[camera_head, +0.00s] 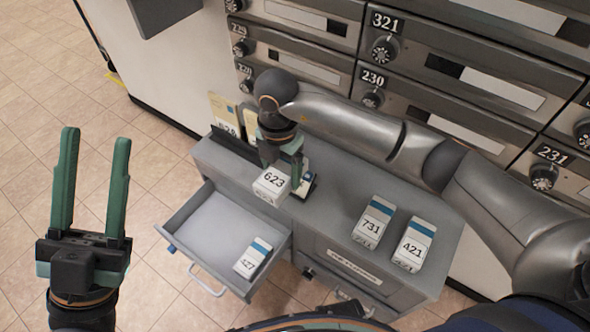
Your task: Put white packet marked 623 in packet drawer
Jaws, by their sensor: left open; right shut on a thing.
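The white packet marked 623 (271,184) is in my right gripper (277,160), which is shut on it. My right gripper points down and holds the packet near the front edge of the cabinet top, beside the open drawer. The open packet drawer (182,212) sticks out at the cabinet's left front. A white and blue packet marked 427 (252,258) lies in its right front corner; the rest of its floor is bare. My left gripper (95,145) is open and empty, upright at the left, away from the cabinet.
Packets marked 731 (374,222) and 421 (414,244) lie on the grey cabinet top (335,195). An upright holder with cards (226,118) stands at its back left. Numbered mailboxes (440,85) line the wall behind. Tiled floor (150,135) is clear at left.

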